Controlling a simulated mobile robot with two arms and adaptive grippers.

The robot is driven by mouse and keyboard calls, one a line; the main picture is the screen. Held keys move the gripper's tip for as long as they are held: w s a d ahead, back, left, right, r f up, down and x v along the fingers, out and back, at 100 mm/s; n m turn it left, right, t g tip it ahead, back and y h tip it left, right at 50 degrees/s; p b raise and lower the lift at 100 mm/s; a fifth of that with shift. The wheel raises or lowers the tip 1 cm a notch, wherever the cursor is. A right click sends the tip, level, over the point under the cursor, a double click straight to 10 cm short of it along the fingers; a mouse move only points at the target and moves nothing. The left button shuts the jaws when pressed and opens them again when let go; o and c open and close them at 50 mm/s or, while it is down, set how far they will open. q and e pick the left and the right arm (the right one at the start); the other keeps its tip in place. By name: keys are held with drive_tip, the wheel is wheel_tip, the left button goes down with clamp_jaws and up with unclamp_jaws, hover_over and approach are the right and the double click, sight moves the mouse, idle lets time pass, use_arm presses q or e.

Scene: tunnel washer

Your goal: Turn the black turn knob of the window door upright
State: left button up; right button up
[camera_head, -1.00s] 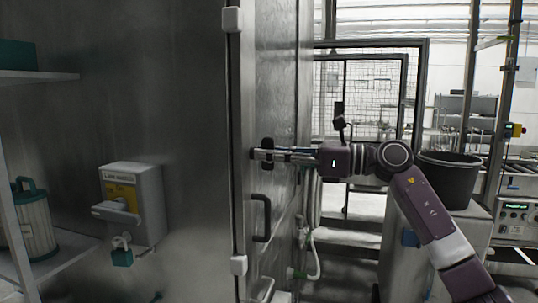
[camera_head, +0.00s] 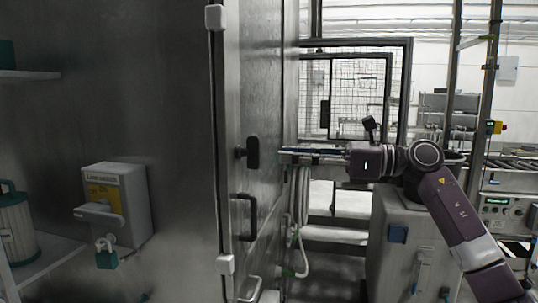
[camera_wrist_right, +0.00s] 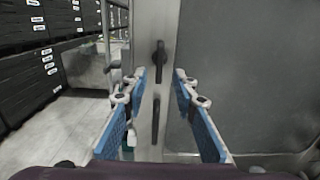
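The black turn knob (camera_head: 252,153) sits on the steel window door (camera_head: 262,90), above a black pull handle (camera_head: 247,217). The knob's long grip stands upright. It also shows upright in the right wrist view (camera_wrist_right: 160,60), above the handle (camera_wrist_right: 155,120). My right gripper (camera_head: 284,155) is to the right of the knob, level with it and apart from it. In the right wrist view its two blue-padded fingers (camera_wrist_right: 160,80) are spread, with nothing between them and the knob seen ahead through the gap. My left gripper is not in view.
A grey-yellow switch box (camera_head: 120,205) with a padlock is on the panel at left, near a shelf (camera_head: 45,262). A mesh fence (camera_head: 345,95) stands behind my right arm. A grey cabinet (camera_head: 405,240) stands beneath that arm, and a hose (camera_head: 301,250) hangs beside the door.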

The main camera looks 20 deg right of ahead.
drive_tip(key=shift+v, duration=1.5)
